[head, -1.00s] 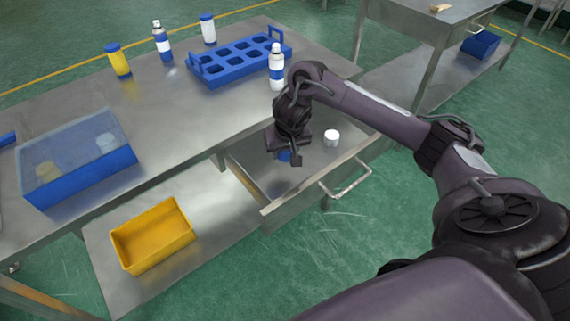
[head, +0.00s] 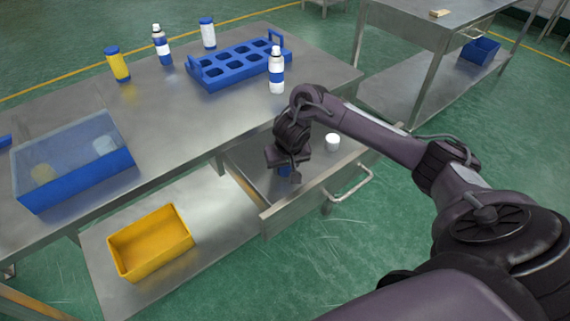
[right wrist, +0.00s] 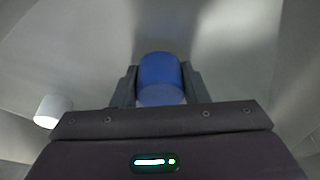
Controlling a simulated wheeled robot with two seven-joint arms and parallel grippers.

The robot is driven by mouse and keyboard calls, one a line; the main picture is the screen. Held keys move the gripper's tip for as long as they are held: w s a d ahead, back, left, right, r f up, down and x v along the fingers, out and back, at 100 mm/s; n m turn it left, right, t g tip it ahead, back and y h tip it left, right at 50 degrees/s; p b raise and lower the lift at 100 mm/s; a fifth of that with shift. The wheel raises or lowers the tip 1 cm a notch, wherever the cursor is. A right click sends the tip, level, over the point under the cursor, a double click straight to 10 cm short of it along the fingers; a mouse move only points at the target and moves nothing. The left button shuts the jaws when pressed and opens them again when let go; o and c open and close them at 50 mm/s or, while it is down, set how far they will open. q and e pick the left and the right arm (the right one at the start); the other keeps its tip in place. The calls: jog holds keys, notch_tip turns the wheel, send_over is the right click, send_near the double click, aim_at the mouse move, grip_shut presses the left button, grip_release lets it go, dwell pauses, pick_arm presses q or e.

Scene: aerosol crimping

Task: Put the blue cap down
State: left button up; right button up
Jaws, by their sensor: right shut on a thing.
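The blue cap (right wrist: 160,75) is between the two fingers of my right gripper (right wrist: 160,90) in the right wrist view. The gripper is shut on it. In the head view my right gripper (head: 290,172) points down into the open drawer (head: 310,195), and a bit of the blue cap (head: 284,171) shows by its fingers. I cannot tell whether the cap touches the drawer floor. A white cap (head: 333,142) stands in the drawer to the right of the gripper, and at the left in the right wrist view (right wrist: 52,111). My left gripper is not in view.
On the table stand a blue rack (head: 236,66), a white and blue spray can (head: 276,72), several more containers behind it, and a clear-lidded blue box (head: 75,180). A yellow bin (head: 150,270) is on the lower shelf.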

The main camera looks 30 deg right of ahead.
jog(key=o, duration=1)
jog(key=shift+s+f, duration=0.1)
jog(key=shift+f, duration=0.05)
jog(key=shift+o, duration=0.2)
jog(key=shift+r, duration=0.3)
jog(key=p+v, duration=0.8)
jog(key=v, duration=0.4)
jog(key=shift+r, duration=0.4)
